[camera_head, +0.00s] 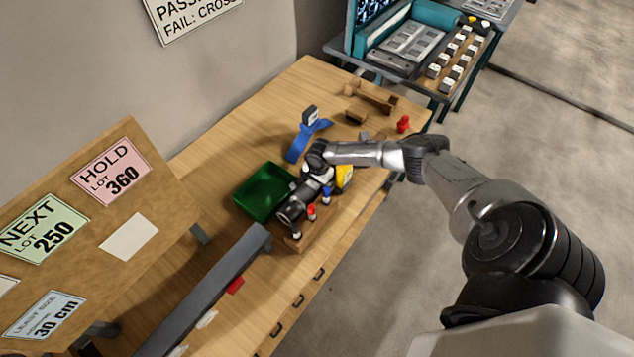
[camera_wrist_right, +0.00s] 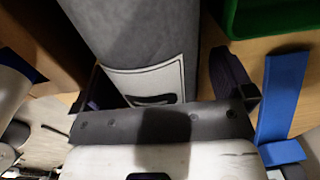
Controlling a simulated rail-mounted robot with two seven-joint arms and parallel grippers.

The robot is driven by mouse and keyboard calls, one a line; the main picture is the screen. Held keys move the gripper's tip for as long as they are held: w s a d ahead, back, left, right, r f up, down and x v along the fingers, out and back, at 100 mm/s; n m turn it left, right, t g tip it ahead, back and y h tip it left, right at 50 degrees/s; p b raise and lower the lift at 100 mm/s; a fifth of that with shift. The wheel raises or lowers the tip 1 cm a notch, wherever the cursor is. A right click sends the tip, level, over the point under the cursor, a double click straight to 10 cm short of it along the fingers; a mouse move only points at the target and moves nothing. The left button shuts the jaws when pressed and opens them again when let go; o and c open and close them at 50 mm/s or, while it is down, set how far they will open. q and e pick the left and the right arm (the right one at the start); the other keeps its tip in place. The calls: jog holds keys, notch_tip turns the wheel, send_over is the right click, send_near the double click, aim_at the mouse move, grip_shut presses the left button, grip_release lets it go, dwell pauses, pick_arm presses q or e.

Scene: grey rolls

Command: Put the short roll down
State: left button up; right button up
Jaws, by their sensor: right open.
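In the right wrist view a grey roll (camera_wrist_right: 135,35) with a white label (camera_wrist_right: 145,82) lies between the two dark fingers of my right gripper (camera_wrist_right: 160,88). The fingers are apart, one on each side of the roll; I cannot tell whether either touches it. In the head view my right gripper (camera_head: 292,210) is low over the wooden table, just right of the green tray. The roll cannot be made out there, with my gripper and wrist over that spot. My left gripper does not show.
The green tray (camera_head: 247,204) and a blue stand (camera_head: 300,143) are close to my right gripper. A wooden rack (camera_head: 303,240) with coloured pegs is beside it. A long grey bar (camera_head: 200,300) and a sign board (camera_head: 165,195) stand nearer. Small wooden blocks (camera_head: 355,117) lie farther back.

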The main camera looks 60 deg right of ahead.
jog(key=shift+c, duration=0.3)
jog(key=c, duration=1)
jog(key=shift+r, duration=0.1)
jog(key=shift+c, duration=0.2)
notch_tip(320, 180, up, 18)
jog(key=p, duration=0.2)
